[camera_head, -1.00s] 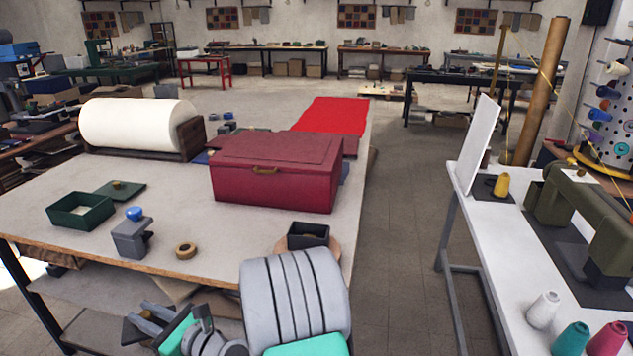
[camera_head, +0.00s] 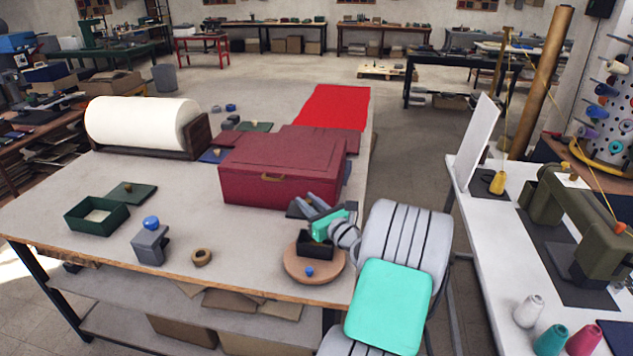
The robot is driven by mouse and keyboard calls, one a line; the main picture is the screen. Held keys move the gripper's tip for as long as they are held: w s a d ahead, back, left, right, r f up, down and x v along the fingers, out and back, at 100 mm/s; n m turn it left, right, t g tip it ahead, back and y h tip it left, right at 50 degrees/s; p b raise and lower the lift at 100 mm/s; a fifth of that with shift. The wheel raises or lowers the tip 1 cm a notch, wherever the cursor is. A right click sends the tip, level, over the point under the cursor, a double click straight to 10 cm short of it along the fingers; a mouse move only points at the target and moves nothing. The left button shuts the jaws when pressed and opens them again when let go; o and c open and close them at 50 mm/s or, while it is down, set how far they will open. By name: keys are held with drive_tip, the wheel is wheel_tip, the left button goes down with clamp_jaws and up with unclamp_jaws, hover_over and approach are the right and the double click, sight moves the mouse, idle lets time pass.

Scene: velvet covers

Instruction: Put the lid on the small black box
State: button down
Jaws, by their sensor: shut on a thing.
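The small black box (camera_head: 317,251) stands open-topped on a round wooden disc (camera_head: 292,266) near the right front edge of the worktable. My gripper (camera_head: 310,203) is just above and behind the box, with its grey fingers pointing up and left in the picture. It is shut on a flat dark piece, which looks like the lid (camera_head: 295,210). The lid is held in front of the red chest, apart from the box. My wrist hides part of the lid and the box's back rim.
A large red chest (camera_head: 262,189) stands close behind my gripper. A blue knob (camera_head: 309,271) is at the disc's front. To the left are a tape roll (camera_head: 202,257), a grey block with a blue top (camera_head: 151,243) and an open green box (camera_head: 97,229) beside its green lid (camera_head: 132,192).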

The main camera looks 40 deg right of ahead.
drive_tip(key=shift+s+d+r+h, duration=0.2)
drive_tip(key=shift+d, duration=0.4)
drive_tip(key=shift+s+d+r+h, duration=0.15)
drive_tip(key=shift+s+d+h, duration=0.05)
drive_tip(key=shift+d, duration=0.4)
wheel_tip(320, 180, down, 6)
drive_tip(key=b, duration=0.6)
drive_tip(key=shift+a, duration=0.1)
drive_tip(key=shift+r, duration=0.1)
drive_tip(key=shift+s+p, duration=0.1)
drive_tip(key=shift+p, duration=0.55)
idle(0.3)
drive_tip(key=shift+f+b, duration=1.65)
drive_tip(key=shift+f, duration=0.95)
idle(0.4)
drive_tip(key=c, duration=1.2)
unclamp_jaws()
drive_tip(key=shift+o, duration=0.2)
drive_tip(key=shift+s, duration=0.15)
